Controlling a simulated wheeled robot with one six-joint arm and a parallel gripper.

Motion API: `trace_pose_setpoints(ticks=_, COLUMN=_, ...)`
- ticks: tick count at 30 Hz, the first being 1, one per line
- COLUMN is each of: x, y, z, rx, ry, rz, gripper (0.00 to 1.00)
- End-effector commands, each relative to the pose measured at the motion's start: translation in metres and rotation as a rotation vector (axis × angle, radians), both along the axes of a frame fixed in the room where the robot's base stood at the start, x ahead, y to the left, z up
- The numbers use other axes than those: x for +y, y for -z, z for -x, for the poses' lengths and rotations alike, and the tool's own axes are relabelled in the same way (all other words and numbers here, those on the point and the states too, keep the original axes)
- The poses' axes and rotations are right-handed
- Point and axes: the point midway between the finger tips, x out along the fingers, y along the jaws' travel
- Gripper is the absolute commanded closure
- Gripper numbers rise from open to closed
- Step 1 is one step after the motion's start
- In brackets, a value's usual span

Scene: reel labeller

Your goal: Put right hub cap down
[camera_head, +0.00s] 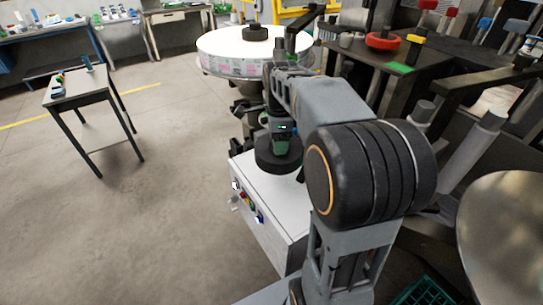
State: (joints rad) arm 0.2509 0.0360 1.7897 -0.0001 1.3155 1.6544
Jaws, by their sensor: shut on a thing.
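A black round hub cap (278,161) is under my gripper (281,146), over the white cabinet's top (283,191). My gripper points down and is shut on the cap's upper part; the fingertips are mostly hidden. I cannot tell whether the cap touches the cabinet top or is just above it. Another black hub cap (254,32) sits on the middle of the large white reel (222,47) behind.
The white cabinet has coloured buttons (246,201) on its front. A dark bench (385,57) with a red ring (383,41) stands at the right. A small table (79,88) stands at the left, with open floor between. A large metal disc (510,235) is at the lower right.

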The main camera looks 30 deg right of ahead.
Motion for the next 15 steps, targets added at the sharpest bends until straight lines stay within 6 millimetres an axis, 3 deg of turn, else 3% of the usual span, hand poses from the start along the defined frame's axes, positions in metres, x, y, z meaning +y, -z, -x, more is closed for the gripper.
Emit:
trace_pose_setpoints(ticks=3, x=-0.003, y=0.011, z=-0.032, rx=0.004, ry=-0.001, rz=-0.001, gripper=0.66)
trace_pose_setpoints(ticks=6, x=-0.005, y=0.027, z=-0.053, rx=0.006, ry=0.0, rz=-0.001, gripper=0.66)
trace_pose_setpoints(ticks=15, x=-0.009, y=0.065, z=-0.084, rx=0.0, ry=0.001, rz=0.0, gripper=0.66)
